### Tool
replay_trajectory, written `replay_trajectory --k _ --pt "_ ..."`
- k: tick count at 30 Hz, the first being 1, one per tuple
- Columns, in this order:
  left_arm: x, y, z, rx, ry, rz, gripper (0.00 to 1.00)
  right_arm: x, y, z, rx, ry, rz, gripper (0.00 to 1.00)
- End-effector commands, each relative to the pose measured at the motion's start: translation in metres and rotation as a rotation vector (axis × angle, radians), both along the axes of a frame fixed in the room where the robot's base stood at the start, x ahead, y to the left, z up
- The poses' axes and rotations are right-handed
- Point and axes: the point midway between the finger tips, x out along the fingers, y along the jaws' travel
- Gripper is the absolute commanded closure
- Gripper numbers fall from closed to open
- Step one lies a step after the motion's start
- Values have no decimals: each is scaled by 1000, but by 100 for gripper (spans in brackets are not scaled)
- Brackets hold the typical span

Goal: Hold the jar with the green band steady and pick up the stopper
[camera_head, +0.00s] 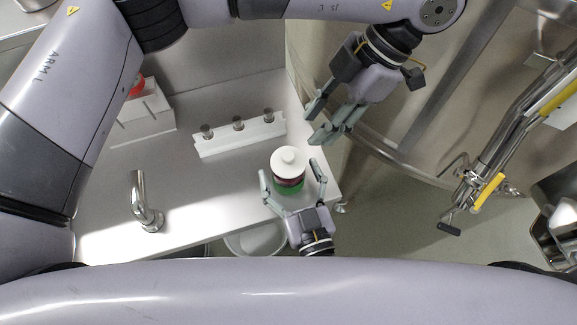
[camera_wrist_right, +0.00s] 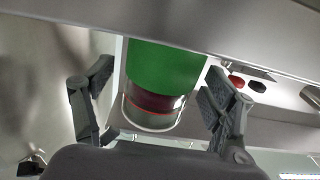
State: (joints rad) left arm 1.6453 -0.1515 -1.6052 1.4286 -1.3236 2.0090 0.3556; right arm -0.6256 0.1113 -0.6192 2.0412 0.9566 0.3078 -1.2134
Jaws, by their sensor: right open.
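The jar with the green band (camera_head: 289,186) stands upright near the right end of the white counter. Its white round stopper (camera_head: 288,160), with a small knob, sits on top. My right gripper (camera_head: 290,170) is open, with one finger on each side of the jar. In the right wrist view the jar's green band (camera_wrist_right: 165,66) lies between the two spread fingers (camera_wrist_right: 152,95), with gaps on both sides. The stopper cannot be made out there. My left gripper (camera_head: 312,127) is open and empty, up and to the right of the stopper, apart from it.
A white rack (camera_head: 240,138) with 3 small metal-topped vials stands left of the jar. A white box (camera_head: 146,112) with a red item is further left, and a steel tap (camera_head: 143,203) is at the near left. Steel vats and pipes (camera_head: 500,140) stand at the right.

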Motion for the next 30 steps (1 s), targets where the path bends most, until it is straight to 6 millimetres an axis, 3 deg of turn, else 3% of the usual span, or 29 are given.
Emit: replay_trajectory --k 4,13,30 --pt "0 0 0 0 0 0 67 10 3 1 0 -1 -1 22" --pt "0 0 0 0 0 0 67 11 3 0 0 -1 0 22" --pt "0 0 0 0 0 0 67 11 3 0 0 -1 0 59"
